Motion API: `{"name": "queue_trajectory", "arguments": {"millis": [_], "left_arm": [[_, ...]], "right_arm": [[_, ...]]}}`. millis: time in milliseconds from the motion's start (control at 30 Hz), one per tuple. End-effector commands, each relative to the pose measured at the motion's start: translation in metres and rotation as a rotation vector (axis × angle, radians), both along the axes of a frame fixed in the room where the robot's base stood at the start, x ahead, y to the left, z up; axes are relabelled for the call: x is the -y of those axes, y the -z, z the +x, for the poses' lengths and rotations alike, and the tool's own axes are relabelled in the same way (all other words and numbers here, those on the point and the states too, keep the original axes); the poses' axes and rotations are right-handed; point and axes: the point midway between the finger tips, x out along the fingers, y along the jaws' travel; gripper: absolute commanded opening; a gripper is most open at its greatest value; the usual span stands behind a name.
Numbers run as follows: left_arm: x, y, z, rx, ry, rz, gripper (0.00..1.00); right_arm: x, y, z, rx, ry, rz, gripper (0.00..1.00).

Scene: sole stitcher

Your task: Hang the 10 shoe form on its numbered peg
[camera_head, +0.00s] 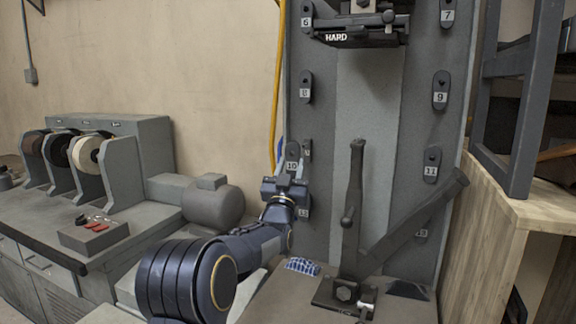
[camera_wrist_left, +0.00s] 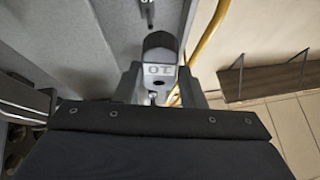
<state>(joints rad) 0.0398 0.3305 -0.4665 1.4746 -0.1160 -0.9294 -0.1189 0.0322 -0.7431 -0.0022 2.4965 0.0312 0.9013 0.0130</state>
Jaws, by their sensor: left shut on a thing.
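My left gripper (camera_head: 284,187) is shut on the dark grey 10 shoe form (camera_head: 292,155), in front of the grey panel's left side. The form stands upright above the jaws, its number facing the head camera. In the left wrist view the form (camera_wrist_left: 160,45) shows its number upside down, with a dark hole beside it, between the fingers (camera_wrist_left: 158,92). A numbered plate (camera_head: 307,150) shows just right of the form, partly hidden; its number is unclear. In the left wrist view a small metal peg (camera_wrist_left: 150,12) sticks out beyond the form. My right gripper is out of view.
Other forms hang on the panel (camera_head: 325,190), including 9 (camera_head: 440,90) and 11 (camera_head: 432,165). A dark machine post (camera_head: 352,200) with a slanted arm stands right of my gripper. A yellow hose (camera_head: 277,90) runs along the panel's left edge.

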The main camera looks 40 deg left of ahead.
Motion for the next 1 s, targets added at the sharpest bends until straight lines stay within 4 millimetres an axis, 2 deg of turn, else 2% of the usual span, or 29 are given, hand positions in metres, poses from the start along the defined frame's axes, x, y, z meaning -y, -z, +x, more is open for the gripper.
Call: {"name": "queue_trajectory", "arguments": {"millis": [100, 367, 700, 1000], "left_arm": [[-0.003, -0.005, 0.01, 0.004, -0.001, 0.003, 0.0], [-0.01, -0.004, 0.032, 0.003, 0.0, 0.003, 0.0], [-0.018, -0.002, 0.056, 0.005, -0.001, 0.002, 0.0], [-0.02, -0.002, 0.063, 0.006, 0.0, 0.002, 0.0]], "right_arm": [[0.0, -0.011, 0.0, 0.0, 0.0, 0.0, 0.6], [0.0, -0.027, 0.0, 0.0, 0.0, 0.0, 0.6], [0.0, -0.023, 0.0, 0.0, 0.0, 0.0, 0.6], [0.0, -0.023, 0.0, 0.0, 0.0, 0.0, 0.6]]}}
